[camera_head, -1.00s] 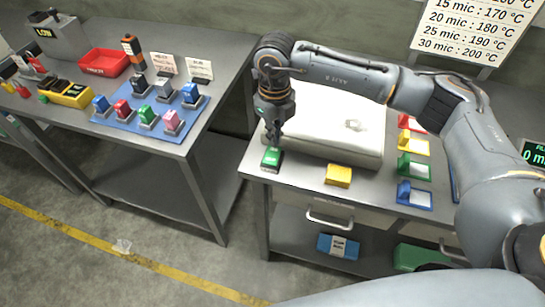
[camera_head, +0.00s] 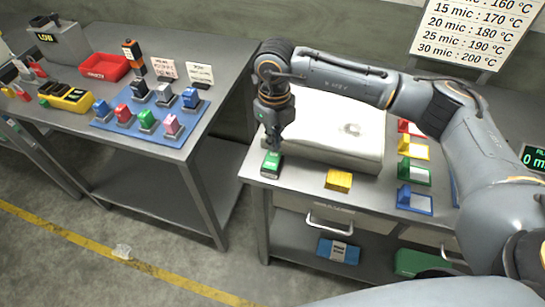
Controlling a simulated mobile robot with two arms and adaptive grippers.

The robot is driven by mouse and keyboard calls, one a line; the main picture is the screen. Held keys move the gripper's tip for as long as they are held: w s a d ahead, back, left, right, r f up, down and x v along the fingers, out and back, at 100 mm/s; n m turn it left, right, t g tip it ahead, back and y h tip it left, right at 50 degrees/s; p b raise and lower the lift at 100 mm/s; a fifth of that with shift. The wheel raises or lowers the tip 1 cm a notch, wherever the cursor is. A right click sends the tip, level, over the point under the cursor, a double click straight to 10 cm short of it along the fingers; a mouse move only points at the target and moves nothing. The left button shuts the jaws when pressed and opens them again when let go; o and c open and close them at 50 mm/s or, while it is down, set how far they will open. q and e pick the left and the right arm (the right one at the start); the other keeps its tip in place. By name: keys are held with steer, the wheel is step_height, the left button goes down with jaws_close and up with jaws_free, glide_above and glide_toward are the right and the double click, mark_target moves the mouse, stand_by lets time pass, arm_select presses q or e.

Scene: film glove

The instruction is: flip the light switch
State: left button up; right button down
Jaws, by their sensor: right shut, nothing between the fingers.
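A small green switch-like box (camera_head: 271,162) with a dark base sits at the front left corner of the right-hand table. It is the likeliest light switch, but I cannot read any marking on it. My right gripper (camera_head: 274,146) points down with its fingers shut and empty, right at the far edge of the green box. I cannot tell whether the fingertips touch it. The fingers hide part of its far side. My left gripper is not in view.
A pale padded slab (camera_head: 335,128) lies just behind. A yellow block (camera_head: 338,180) and several coloured holders (camera_head: 415,202) stand to the right. The left table holds a blue mat (camera_head: 152,128) with several coloured blocks and a red tray (camera_head: 104,67). A gap separates the tables.

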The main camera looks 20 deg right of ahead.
steer(key=shift+f+b, duration=1.05)
steer(key=shift+f, duration=0.15)
stand_by(0.8)
steer(key=shift+r, duration=0.1)
steer(key=shift+r+p, duration=1.7)
steer(key=shift+r, duration=1.8)
steer(key=shift+f, duration=0.1)
